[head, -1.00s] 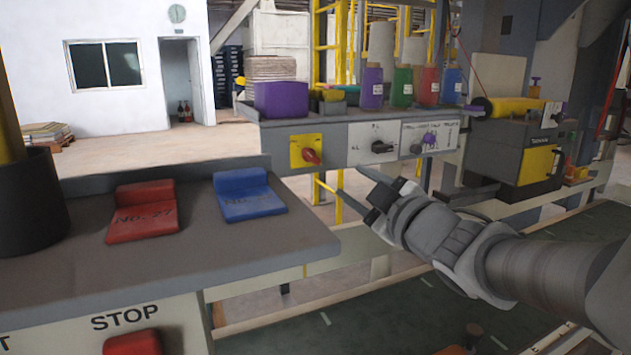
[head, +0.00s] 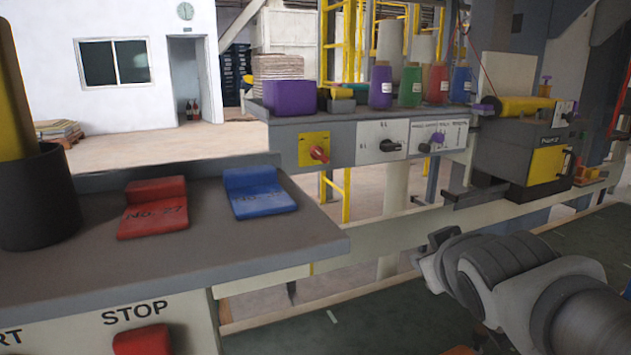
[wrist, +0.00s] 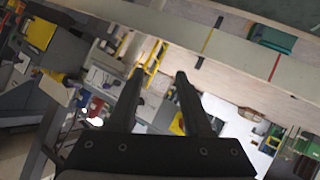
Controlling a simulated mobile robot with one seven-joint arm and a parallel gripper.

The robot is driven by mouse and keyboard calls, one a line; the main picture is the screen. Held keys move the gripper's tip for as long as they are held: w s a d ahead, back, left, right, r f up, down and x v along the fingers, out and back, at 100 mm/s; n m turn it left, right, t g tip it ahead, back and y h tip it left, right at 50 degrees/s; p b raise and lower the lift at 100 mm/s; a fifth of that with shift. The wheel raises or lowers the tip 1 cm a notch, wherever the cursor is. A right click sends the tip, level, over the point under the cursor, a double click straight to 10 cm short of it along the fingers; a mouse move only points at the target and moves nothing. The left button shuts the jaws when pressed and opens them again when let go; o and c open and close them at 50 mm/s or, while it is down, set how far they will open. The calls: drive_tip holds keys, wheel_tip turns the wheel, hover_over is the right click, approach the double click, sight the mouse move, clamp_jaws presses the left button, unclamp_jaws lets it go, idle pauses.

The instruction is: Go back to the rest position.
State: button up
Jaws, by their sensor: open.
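My gripper (wrist: 160,74) is open and empty in the wrist view, its two dark fingers apart with nothing between them. In the head view my gripper (head: 432,262) is at the lower right, its fingers mostly hidden behind the wrist. It is in front of and below the switch panel (head: 366,148), clear of it. The panel carries a red knob (head: 320,154) on a yellow plate, a black knob (head: 390,146) and a purple knob (head: 437,138).
At the left, a grey bench (head: 95,262) holds a red block (head: 153,215) and a blue block (head: 258,195). A purple box (head: 290,97) and several coloured spools stand on the panel's shelf. A machine with a yellow roller (head: 515,108) is at the right. A green belt (head: 390,335) runs below.

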drive_tip(key=s+a+f+m+g+y, duration=0.1)
drive_tip(key=s+a+f+m+g, duration=0.2)
drive_tip(key=s, duration=0.4)
drive_tip(key=s+f+m+g, duration=0.1)
drive_tip(key=s+f+g, duration=0.2)
drive_tip(key=s+f, duration=0.3)
wheel_tip(320, 180, up, 21)
drive_tip(key=s+p, duration=0.1)
drive_tip(key=p, duration=1.9)
drive_tip(key=shift+s+a+g, duration=0.2)
drive_tip(key=shift+s+g, duration=0.1)
